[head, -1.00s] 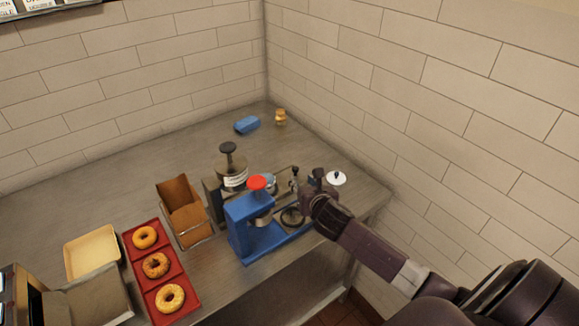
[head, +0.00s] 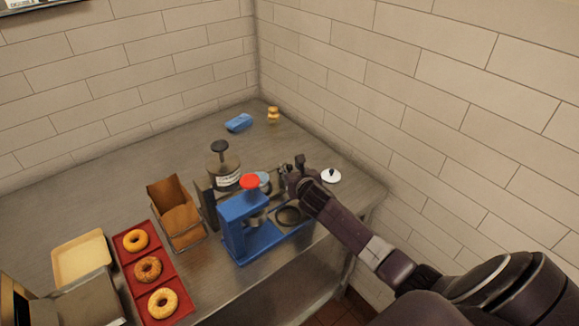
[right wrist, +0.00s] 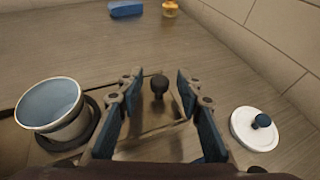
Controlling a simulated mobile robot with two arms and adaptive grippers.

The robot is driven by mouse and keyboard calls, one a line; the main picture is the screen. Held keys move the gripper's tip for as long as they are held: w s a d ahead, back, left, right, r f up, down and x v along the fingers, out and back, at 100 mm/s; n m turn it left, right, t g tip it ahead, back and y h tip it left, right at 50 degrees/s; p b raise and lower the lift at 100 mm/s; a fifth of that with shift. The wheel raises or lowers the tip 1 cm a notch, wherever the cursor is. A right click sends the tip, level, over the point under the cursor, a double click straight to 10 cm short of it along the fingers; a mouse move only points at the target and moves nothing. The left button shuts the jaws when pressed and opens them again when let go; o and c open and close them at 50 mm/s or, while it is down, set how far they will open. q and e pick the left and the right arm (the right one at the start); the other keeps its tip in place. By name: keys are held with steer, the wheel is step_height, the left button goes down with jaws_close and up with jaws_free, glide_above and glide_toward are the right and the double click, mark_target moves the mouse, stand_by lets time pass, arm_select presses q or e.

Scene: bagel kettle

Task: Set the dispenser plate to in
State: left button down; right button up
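A blue press-like stand (head: 242,232) with a red knob (head: 250,182) stands near the counter's front edge. Behind it is a labelled canister with a black top knob (head: 219,146). My right gripper (head: 293,166) is just right of these. In the right wrist view my right gripper (right wrist: 154,85) is open, its two fingers apart on either side of a black knob (right wrist: 159,84) on a short stem. Whether the fingers touch it is not clear; they look apart. Which part is the dispenser plate I cannot tell for certain. My left gripper is not in view.
A white lid (head: 331,176) lies right of my gripper. A pale-blue-lined cup (right wrist: 50,108) stands to the left in the wrist view. A red tray (head: 181,312) with bagels and a paper holder (head: 180,222) are at left. Walls close the back and right.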

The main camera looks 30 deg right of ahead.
steer(key=shift+w+d+f, duration=0.1)
steer(key=shift+w+f, duration=0.1)
steer(key=shift+w, duration=0.2)
steer(key=shift+c, duration=0.3)
jaws_close()
